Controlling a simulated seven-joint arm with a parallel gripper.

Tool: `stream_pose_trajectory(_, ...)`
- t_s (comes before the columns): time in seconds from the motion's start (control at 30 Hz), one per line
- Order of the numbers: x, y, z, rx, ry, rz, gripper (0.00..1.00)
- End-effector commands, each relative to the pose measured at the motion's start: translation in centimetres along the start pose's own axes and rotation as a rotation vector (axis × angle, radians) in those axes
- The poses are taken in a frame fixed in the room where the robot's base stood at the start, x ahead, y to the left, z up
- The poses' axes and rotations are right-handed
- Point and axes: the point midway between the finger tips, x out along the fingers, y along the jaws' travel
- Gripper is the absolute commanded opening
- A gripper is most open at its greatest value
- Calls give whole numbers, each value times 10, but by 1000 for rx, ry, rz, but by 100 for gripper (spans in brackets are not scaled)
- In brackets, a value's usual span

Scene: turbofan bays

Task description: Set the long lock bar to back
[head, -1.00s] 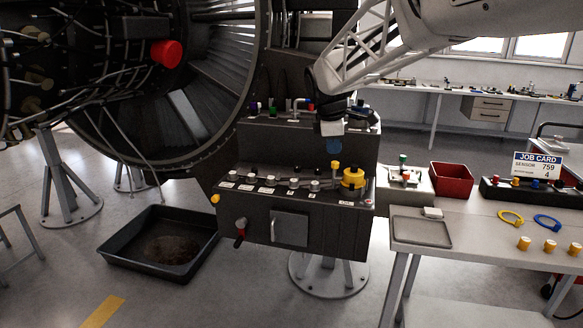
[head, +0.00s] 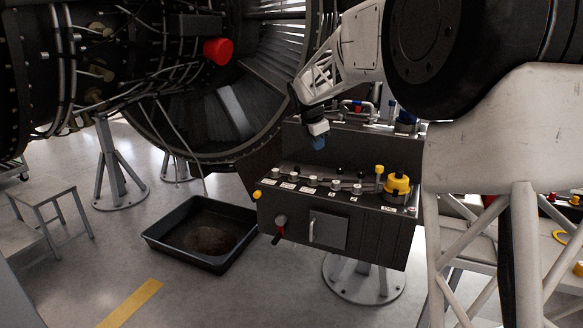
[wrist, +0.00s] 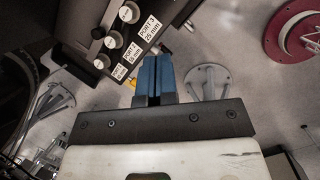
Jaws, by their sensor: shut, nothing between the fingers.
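A dark console (head: 375,232) on a round-footed stand carries the controls. On its right end stand a slim upright yellow-tipped lever (head: 379,172) and a wide yellow knob (head: 397,185). I cannot tell for certain which part is the long lock bar. My gripper (head: 319,143), with blue fingers, is above the console's top, left of the yellow-tipped lever. In the wrist view its fingers (wrist: 153,80) are together and empty, beside the row of port labels (wrist: 148,30).
A row of pale knobs (head: 312,180) runs along the console top. A black tray (head: 160,238) lies on the floor at left. The engine with a red cap (head: 217,51) is behind at left.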

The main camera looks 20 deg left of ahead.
Motion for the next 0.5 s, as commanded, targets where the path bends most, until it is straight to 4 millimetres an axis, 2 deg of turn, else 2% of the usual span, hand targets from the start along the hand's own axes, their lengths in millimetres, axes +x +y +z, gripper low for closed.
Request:
stream_pose_trajectory(0.2, 18, 45, -30, -150, -11, 6, 0)
stream_pose_trajectory(0.5, 41, 98, -71, -346, -27, 14, 0)
